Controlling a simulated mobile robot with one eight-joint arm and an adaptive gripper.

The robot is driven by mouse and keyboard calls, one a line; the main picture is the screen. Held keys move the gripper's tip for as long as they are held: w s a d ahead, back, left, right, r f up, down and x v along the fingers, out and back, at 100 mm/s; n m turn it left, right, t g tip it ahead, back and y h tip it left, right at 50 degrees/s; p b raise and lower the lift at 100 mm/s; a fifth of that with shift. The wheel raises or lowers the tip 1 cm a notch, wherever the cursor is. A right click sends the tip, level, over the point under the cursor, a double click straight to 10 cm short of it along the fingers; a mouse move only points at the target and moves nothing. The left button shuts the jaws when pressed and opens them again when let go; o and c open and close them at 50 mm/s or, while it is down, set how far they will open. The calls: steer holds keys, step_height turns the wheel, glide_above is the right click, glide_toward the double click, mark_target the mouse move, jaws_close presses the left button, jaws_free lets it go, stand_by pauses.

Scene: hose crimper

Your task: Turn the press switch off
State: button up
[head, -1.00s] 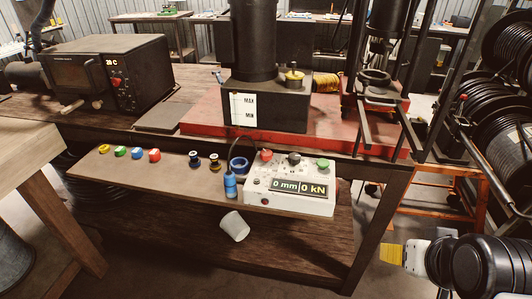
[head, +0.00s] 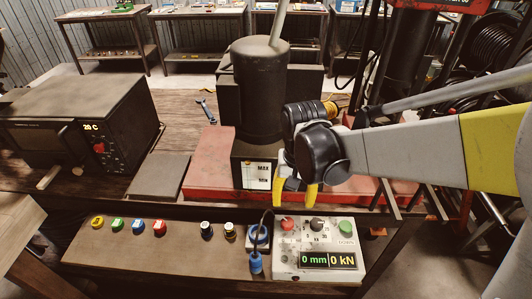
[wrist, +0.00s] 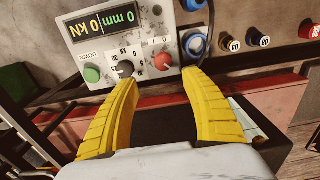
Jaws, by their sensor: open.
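The press control box (head: 285,266) is white, with a display reading 0 mm and 0 kN. It carries a red knob (head: 287,225), a black knob (head: 317,223) and a green button (head: 346,227). In the wrist view the red knob (wrist: 163,62) has I and 0 marks beside it, the black knob (wrist: 125,69) has a kN scale, and the green button (wrist: 92,74) is marked DOWN. My gripper (head: 295,197) is open and empty, just behind and above the box. Its yellow fingers (wrist: 161,82) point toward the knobs, with the red knob showing between the tips.
The black press cylinder (head: 262,95) stands on a red base (head: 208,170) behind the box. A blue plug (head: 255,262) on a cable is left of the box. Several coloured caps and fittings lie along the shelf (head: 180,262). An oven (head: 60,140) stands far left.

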mark_target(288, 222)
steer(key=shift+w+a+f, duration=0.3)
steer(key=shift+a+f, duration=0.05)
steer(key=shift+a, duration=0.2)
steer(key=f+b, duration=0.1)
steer(key=f, duration=0.4)
steer(key=f+b, duration=0.2)
steer(key=f, duration=0.3)
steer(key=shift+s+d+f, duration=0.1)
steer(key=shift+s+d, duration=0.05)
steer(key=shift+d, duration=0.05)
jaws_close()
